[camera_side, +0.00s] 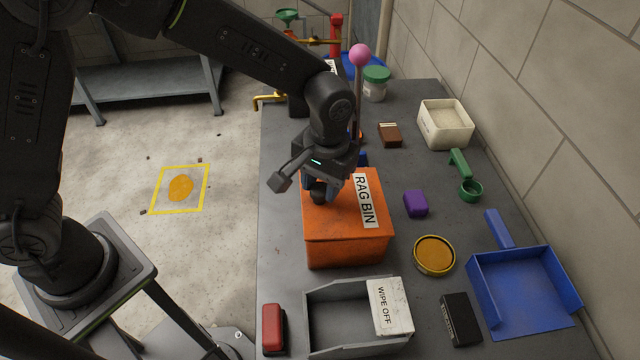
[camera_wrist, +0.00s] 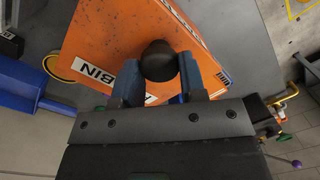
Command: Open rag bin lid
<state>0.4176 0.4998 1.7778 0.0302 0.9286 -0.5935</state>
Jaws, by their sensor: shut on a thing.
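The orange rag bin (camera_side: 347,253) stands on the dark grey bench, with a white "RAG BIN" label on its lid (camera_side: 334,221). The lid lies flat on the bin and looks shut. A dark round knob (camera_wrist: 158,60) sits on the lid. My gripper (camera_side: 320,190) is over the lid, pointing down. In the wrist view its two blue fingers (camera_wrist: 158,80) are on either side of the knob and closed on it. In the side view my wrist hides part of the lid's far edge.
A grey tray (camera_side: 326,297) labelled "WIPE OFF" and a red block (camera_side: 273,328) are in front of the bin. A purple block (camera_side: 416,203), a yellow-lidded tin (camera_side: 434,255) and a blue dustpan (camera_side: 525,290) lie right. A pink-topped rod (camera_side: 360,56) rises behind my wrist.

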